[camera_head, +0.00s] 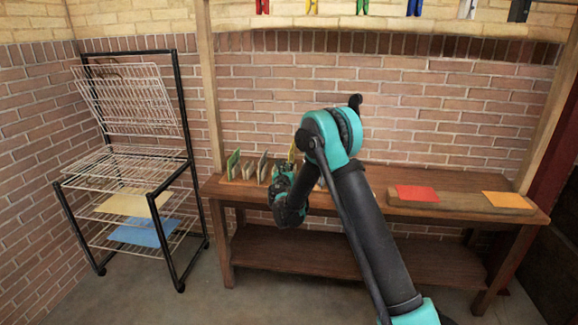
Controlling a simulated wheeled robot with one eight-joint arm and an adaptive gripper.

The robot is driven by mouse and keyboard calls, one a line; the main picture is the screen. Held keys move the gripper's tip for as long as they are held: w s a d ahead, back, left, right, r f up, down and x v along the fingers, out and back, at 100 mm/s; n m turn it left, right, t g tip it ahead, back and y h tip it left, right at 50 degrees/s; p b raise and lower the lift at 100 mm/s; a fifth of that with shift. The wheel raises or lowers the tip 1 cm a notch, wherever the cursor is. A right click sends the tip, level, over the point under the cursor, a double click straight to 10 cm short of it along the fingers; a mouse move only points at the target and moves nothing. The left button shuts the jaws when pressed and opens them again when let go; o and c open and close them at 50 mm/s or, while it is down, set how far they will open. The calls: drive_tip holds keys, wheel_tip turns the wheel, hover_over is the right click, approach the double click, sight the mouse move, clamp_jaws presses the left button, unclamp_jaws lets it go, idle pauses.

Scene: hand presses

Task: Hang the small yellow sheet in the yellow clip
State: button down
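A row of clips hangs at the top edge, and the yellow clip (311,6) is second from the left, with nothing seen hanging below it. A small yellow piece (292,152) stands upright on the bench's back part, just above my gripper in the picture and partly hidden by my arm; it may be the small yellow sheet. My gripper (284,185) is at the end of my teal and black arm, in front of the row of upright cards. Its fingertips are hard to make out, so I cannot tell whether it is open or touches the yellow piece.
The wooden bench (335,250) carries several upright cards (247,168) at left, a red sheet (417,193) and an orange-yellow sheet (507,200) at right. A wire rack (128,165) at left holds a larger yellow sheet (133,203) and a blue sheet (144,232). Wooden posts flank the bench.

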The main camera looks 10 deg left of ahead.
drive_tip(key=shift+s, duration=1.8)
